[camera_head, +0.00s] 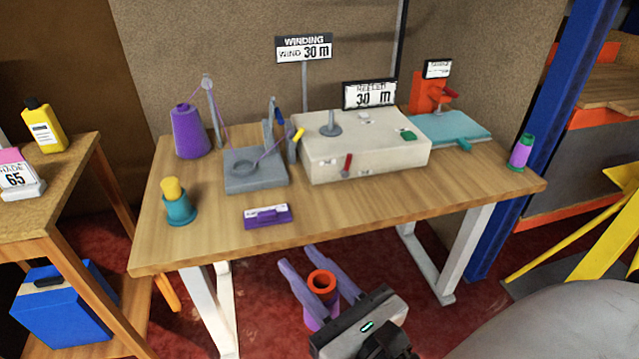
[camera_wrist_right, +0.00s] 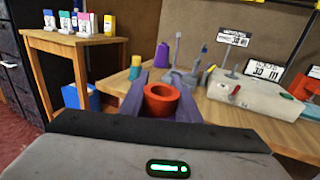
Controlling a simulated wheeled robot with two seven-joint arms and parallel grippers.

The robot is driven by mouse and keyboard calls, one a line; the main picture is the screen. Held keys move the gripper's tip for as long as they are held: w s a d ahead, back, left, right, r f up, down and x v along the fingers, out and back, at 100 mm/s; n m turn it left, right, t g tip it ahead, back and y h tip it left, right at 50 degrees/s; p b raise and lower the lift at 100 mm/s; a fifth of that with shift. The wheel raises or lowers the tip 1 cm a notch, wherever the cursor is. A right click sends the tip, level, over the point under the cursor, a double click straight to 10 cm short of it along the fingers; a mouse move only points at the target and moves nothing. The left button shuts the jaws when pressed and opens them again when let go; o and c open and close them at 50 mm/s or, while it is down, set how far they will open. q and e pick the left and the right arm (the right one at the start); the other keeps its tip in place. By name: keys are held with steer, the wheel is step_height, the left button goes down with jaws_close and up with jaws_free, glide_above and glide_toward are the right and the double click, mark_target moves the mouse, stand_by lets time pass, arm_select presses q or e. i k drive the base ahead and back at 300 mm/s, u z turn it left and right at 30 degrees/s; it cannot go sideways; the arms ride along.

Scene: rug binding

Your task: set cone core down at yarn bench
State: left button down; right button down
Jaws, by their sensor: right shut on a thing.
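My right gripper (camera_head: 322,285) is shut on the cone core (camera_head: 321,281), an orange-red tube with an open top and a purple lower part. It holds the core upright in front of the bench's front edge, with red floor behind it in the head view. In the right wrist view the core (camera_wrist_right: 161,98) shows its orange rim between the two purple fingers. The yarn bench (camera_head: 350,216) is a wooden table with white legs, and its front strip is mostly bare. My left gripper is not in view.
On the bench stand a purple yarn cone (camera_head: 190,132), a grey winder base (camera_head: 255,170), a beige machine box (camera_head: 362,145), a teal cup (camera_head: 176,203) and a purple label block (camera_head: 267,216). A small green-purple spool (camera_head: 521,152) is at the right end. A side table (camera_head: 50,210) stands left.

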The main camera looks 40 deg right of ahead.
mark_target(374, 197)
steer(key=z, duration=0.5)
steer(key=i, duration=0.95)
steer(key=z, duration=0.9)
